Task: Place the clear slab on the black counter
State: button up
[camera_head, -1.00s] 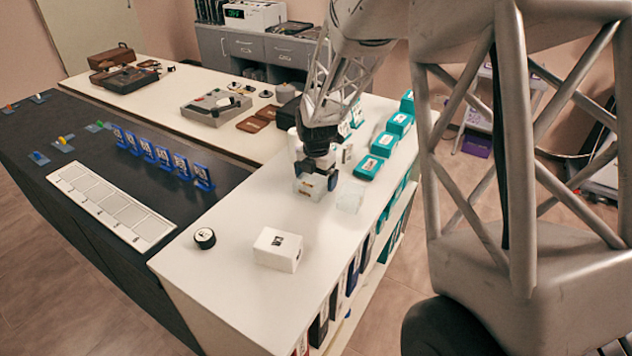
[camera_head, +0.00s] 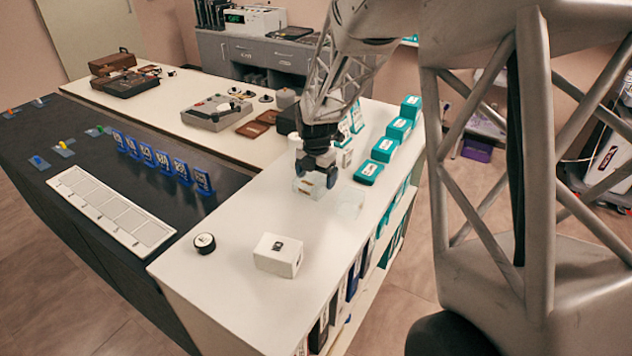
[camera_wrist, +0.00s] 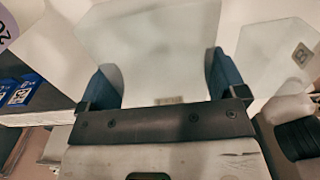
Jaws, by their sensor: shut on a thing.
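My gripper (camera_head: 316,175) is over the white counter (camera_head: 220,285), with its dark blue fingers pointing down. It is shut on a clear slab (camera_head: 307,189), which shows as a pale see-through pane between the fingers in the wrist view (camera_wrist: 155,45). Whether the slab touches the counter is hard to tell. A second clear piece (camera_head: 350,204) lies just right of it on the white counter; the wrist view shows a clear piece with a small square label (camera_wrist: 275,55) at the right. The black counter (camera_head: 85,150) is at the left, apart from my gripper.
The black counter carries a white segmented tray (camera_head: 112,210), a row of blue labelled stands (camera_head: 162,160) and small coloured items. A white box (camera_head: 278,255) and a black round item (camera_head: 204,243) stand near the front. Teal boxes (camera_head: 383,148) line the right edge.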

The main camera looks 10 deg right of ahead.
aim_at(316, 174)
jog(key=shift+r, duration=3.85)
jog(key=shift+r, duration=0.45)
notch_tip(316, 174, up, 4)
jog(key=r, duration=0.1)
jog(key=w+a+m, duration=0.4)
jog(key=w+a, duration=0.1)
jog(key=a, duration=0.4)
jog(key=w+a+m, duration=0.4)
jog(key=a, duration=0.4)
jog(key=w+a+m, duration=0.2)
jog(key=a+m, duration=0.3)
jog(key=a, duration=0.9)
jog(key=w+a+m, duration=0.2)
jog(key=a+m, duration=0.3)
jog(key=a, duration=0.9)
notch_tip(316, 174, down, 16)
jog(key=shift+r, duration=0.2)
jog(key=shift+f, duration=0.1)
